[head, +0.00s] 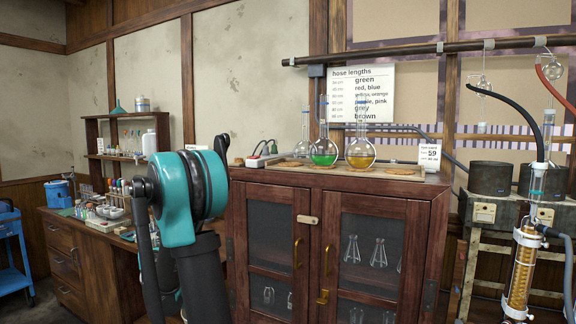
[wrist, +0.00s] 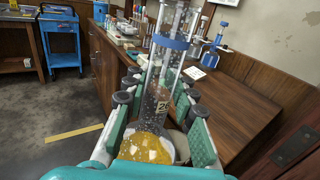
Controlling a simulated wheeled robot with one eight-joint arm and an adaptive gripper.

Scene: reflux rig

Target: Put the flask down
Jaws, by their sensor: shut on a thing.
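In the wrist view my gripper (wrist: 163,88) is shut on a glass flask. The flask (wrist: 148,148) has amber-yellow liquid in its round bulb, a long clear neck with a blue band, and a small number tag. The bulb is close to the camera and the neck points away between the teal fingers. Its underside is hidden, and I see no support touching it. In the head view my arm stands in front of the cabinet's left side; the gripper and held flask are hidden there.
The wooden bench (wrist: 232,108) has bare top beside the flask; small gear crowds its far end. In the head view, a clear flask (head: 303,145), a green flask (head: 324,152) and a yellow flask (head: 361,154) stand on the cabinet. An empty cork ring (head: 398,170) lies right of them.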

